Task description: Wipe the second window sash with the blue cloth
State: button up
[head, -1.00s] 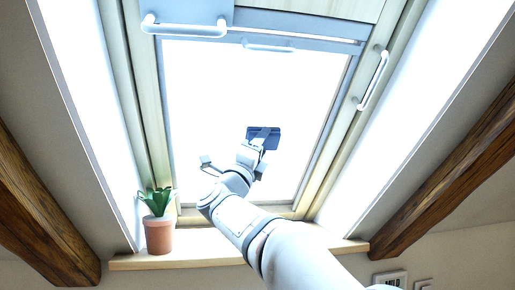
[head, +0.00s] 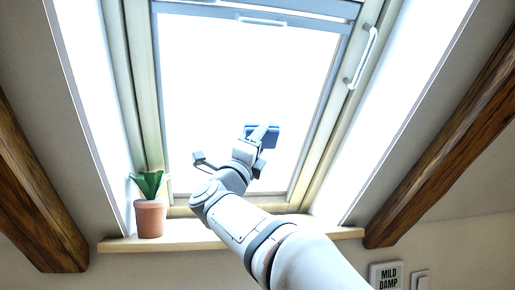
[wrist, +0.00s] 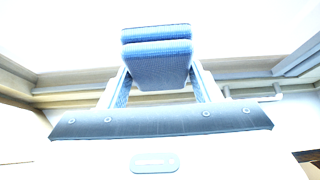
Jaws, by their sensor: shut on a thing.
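The blue cloth (wrist: 157,50) is a folded pad between the two fingers in the wrist view. My gripper (wrist: 160,88) is shut on it. In the head view the cloth (head: 262,131) is a small dark blue patch at the end of my arm. It lies over the bright pane of the window sash (head: 240,80), right of the middle and below half height. I cannot tell whether the cloth touches the pane. The glare hides any marks on the glass. Only one sash pane shows clearly in the head view.
A potted plant (head: 150,218) stands at the left end of the wooden sill (head: 190,238). A white handle (head: 362,58) is on the right frame. Wooden beams (head: 38,200) slope at both sides. A panel reading "MILD DAMP" (head: 387,277) is on the wall at lower right.

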jog(key=shift+f, duration=0.1)
jog(key=b, duration=0.1)
jog(key=s+f+b, duration=0.1)
jog(key=shift+d+f+b, duration=0.1)
jog(key=shift+f+b, duration=0.15)
jog(key=shift+b, duration=0.1)
jog(key=shift+s+d+f+b, duration=0.1)
jog(key=shift+s+f+b, duration=0.15)
jog(key=shift+s+b, duration=0.4)
jog(key=shift+w, duration=0.15)
jog(key=shift+r, duration=0.15)
